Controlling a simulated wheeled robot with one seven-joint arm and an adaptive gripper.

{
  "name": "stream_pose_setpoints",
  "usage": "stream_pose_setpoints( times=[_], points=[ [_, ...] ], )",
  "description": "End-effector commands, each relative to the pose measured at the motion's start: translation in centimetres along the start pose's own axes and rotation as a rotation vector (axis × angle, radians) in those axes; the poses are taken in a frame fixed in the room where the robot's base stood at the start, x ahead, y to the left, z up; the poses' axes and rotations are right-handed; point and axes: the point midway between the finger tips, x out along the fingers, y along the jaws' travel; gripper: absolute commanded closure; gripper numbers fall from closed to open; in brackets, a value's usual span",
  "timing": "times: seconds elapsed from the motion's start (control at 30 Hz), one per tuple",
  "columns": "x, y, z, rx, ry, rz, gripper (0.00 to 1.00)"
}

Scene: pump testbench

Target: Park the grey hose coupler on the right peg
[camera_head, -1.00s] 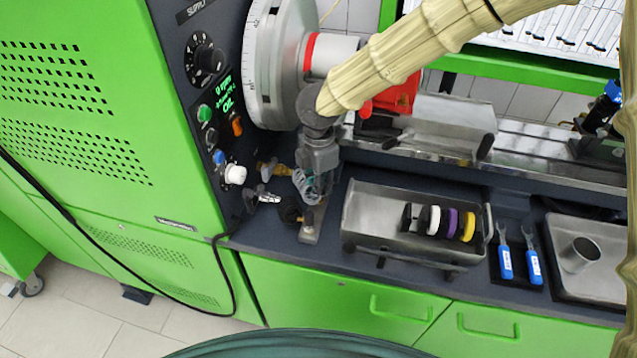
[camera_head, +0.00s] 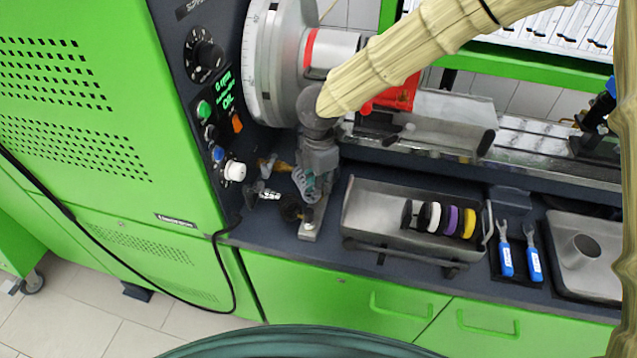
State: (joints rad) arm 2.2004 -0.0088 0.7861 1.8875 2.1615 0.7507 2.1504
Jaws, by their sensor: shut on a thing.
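My gripper (camera_head: 309,196) points down beside the test bench's control cabinet, its fingers close together. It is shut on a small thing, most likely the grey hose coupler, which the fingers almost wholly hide. Just below the fingertips is a narrow pale metal plate (camera_head: 309,231) on the bench top. A dark round part (camera_head: 290,208) sits just left of the fingers. I cannot make out the right peg, nor whether the held thing touches a peg or the plate.
A brass fitting (camera_head: 268,166) and a silver fitting (camera_head: 267,193) stick out from the cabinet close to the left of my gripper. A metal tray (camera_head: 372,214) with coloured discs stands to the right.

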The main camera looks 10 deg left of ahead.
Motion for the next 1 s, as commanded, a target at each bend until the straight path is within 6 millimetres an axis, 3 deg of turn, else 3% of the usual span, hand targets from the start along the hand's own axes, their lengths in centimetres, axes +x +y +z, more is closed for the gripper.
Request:
stream_pose_setpoints(
  times=[1.0],
  points=[
    [1.0,0.0,0.0,0.0,0.0,0.0,1.0]
  ],
)
